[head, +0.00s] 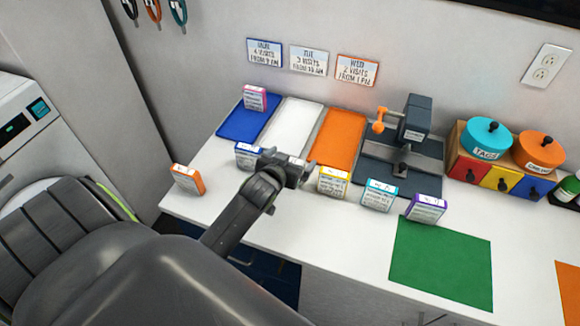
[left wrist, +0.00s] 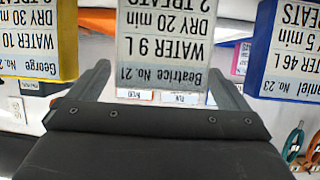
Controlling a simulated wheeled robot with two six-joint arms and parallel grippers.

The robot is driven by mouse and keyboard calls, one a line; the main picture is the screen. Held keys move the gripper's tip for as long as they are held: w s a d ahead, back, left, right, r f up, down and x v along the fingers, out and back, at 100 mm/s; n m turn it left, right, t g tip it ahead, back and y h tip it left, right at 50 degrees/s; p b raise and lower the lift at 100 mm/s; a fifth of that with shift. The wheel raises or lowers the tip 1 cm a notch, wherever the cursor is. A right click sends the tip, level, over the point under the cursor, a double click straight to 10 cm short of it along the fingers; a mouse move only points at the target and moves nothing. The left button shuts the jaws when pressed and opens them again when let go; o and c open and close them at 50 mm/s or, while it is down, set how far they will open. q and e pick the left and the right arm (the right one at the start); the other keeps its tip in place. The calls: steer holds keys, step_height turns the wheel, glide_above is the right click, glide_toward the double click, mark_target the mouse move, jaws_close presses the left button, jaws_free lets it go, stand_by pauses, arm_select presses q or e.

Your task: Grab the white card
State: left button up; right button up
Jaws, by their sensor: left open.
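The white card (left wrist: 160,45), reading "Beatrice No. 21", stands upside down in the left wrist view, between the two fingers of my left gripper (left wrist: 158,72). The fingers are open, one on each side of it; I cannot tell whether either touches it. In the head view my left gripper (head: 288,162) is over the front part of the counter and hides most of the white card. A blue card (head: 248,157) stands to its left and a yellow card (head: 332,183) to its right. My right gripper is not in view.
Teal (head: 379,196) and purple (head: 425,208) cards stand farther right, an orange card (head: 187,180) at left. Blue (head: 238,124), white (head: 290,127) and orange (head: 338,140) mats lie behind, with a dark device (head: 414,118) beside them. A green mat (head: 440,263) is bare.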

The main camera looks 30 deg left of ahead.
arm_select(q)
steer(key=shift+w+a+f, duration=0.15)
steer(key=shift+w+f, duration=0.15)
steer(key=shift+w, duration=0.35)
steer(key=c, duration=1.1)
